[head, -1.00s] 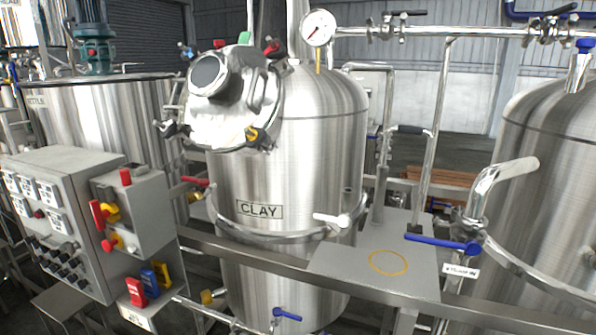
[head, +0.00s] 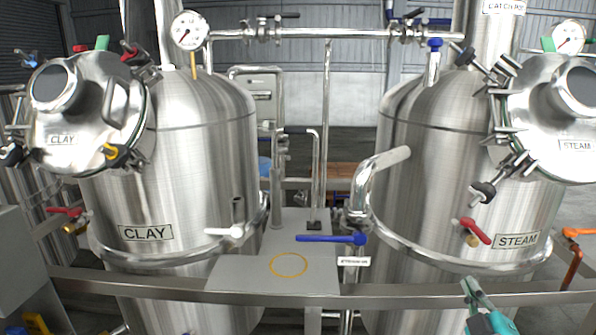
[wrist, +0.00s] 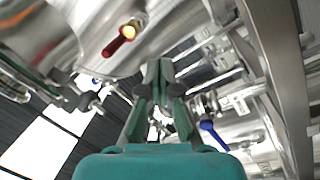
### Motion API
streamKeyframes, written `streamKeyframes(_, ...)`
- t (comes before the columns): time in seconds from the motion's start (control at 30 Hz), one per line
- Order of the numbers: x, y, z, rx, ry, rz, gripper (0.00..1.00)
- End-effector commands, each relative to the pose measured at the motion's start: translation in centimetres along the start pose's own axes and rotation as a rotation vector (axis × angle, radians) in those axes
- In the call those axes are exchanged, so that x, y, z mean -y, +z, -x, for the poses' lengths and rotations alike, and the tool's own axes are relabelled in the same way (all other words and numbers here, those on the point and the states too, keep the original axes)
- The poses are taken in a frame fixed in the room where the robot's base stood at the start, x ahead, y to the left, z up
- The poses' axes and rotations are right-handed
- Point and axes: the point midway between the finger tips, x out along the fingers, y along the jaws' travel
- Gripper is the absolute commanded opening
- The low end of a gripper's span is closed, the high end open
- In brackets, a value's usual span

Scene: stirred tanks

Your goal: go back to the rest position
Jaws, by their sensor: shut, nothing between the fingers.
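My gripper (head: 470,284) shows at the bottom right of the head view, teal with grey-green fingers, in front of the STEAM tank (head: 430,165). In the wrist view my gripper (wrist: 160,72) has its fingertips together, with nothing held. It points past the pipes. A red-handled valve (wrist: 119,40) is up and to the left of the fingers, and a blue-handled valve (wrist: 213,135) is to their right, both apart from them. The rest of my arm is out of the head view.
The CLAY tank (head: 205,125) stands at the left. A steel rail (head: 400,295) runs across the front of both tanks. Between them are a grey plate (head: 235,272) with a yellow ring and a blue lever (head: 330,239). The STEAM tank's round hatch (head: 535,130) stands at the right.

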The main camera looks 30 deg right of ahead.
Motion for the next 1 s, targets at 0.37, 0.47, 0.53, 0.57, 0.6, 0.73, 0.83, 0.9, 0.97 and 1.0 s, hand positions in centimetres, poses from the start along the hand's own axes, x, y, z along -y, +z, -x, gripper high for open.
streamKeyframes(0.37, 12.8, -1.5, 7.6, -0.017, -0.168, -0.276, 0.00)
streamKeyframes(0.47, 15.7, -1.8, 10.5, -0.018, -0.219, -0.346, 0.00)
streamKeyframes(0.53, 17.5, -2.0, 12.7, -0.018, -0.254, -0.393, 0.00)
streamKeyframes(0.57, 18.2, -2.1, 13.7, -0.018, -0.271, -0.411, 0.00)
streamKeyframes(0.6, 19.1, -2.2, 14.9, -0.018, -0.292, -0.436, 0.00)
streamKeyframes(0.73, 21.4, -2.3, 19.3, -0.016, -0.363, -0.513, 0.00)
streamKeyframes(0.83, 22.7, -2.3, 22.8, -0.013, -0.421, -0.566, 0.00)
streamKeyframes(0.9, 23.4, -2.2, 25.3, -0.011, -0.464, -0.602, 0.00)
streamKeyframes(0.97, 23.8, -2.1, 27.4, -0.009, -0.500, -0.632, 0.00)
streamKeyframes(1.0, 24.0, -2.0, 28.8, -0.007, -0.525, -0.649, 0.00)
